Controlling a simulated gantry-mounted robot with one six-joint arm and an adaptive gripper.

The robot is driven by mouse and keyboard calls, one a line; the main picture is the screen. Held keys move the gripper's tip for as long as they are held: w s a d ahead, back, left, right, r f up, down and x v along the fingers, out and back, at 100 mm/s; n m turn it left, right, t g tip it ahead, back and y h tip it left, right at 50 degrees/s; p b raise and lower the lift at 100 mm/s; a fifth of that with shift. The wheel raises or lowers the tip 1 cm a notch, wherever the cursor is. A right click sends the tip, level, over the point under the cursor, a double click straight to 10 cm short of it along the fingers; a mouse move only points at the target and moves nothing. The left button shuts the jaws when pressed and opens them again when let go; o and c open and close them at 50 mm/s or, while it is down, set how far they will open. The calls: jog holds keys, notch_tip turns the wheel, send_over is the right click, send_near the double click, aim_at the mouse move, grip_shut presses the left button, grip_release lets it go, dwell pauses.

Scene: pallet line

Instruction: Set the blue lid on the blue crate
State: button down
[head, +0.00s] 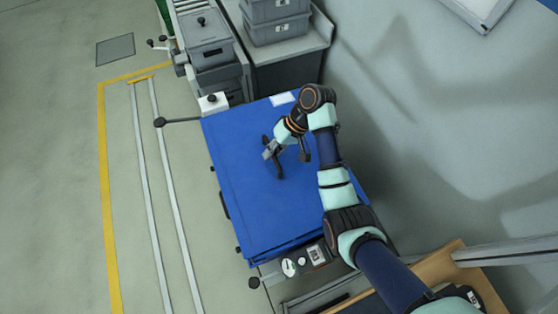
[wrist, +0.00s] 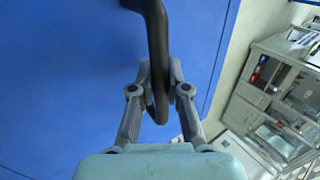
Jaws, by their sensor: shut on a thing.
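The blue lid (head: 235,180) is a large flat blue panel in the middle of the head view, with a dark handle (head: 279,165) on its top. It also fills much of the wrist view (wrist: 60,80). My gripper (head: 271,152) is above the lid and shut on the dark handle; in the wrist view both fingers (wrist: 160,92) close on the handle (wrist: 157,35). The blue crate is mostly hidden beneath the lid; blue edges (head: 283,246) show at the near side, and I cannot tell how well the lid is seated.
Grey crates (head: 208,45) stand at the back, some on a grey counter (head: 290,70). A white box with a dark knob (head: 213,101) sits by the lid's far left corner. A grey control box (head: 303,262) is at the near edge. Open floor lies left, a wall right.

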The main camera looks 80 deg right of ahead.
notch_tip(320, 180, down, 20)
jog(key=b, duration=1.5)
jog(key=shift+w, duration=0.1)
jog(key=c, duration=1.2)
grip_release()
jog(key=shift+o, duration=0.2)
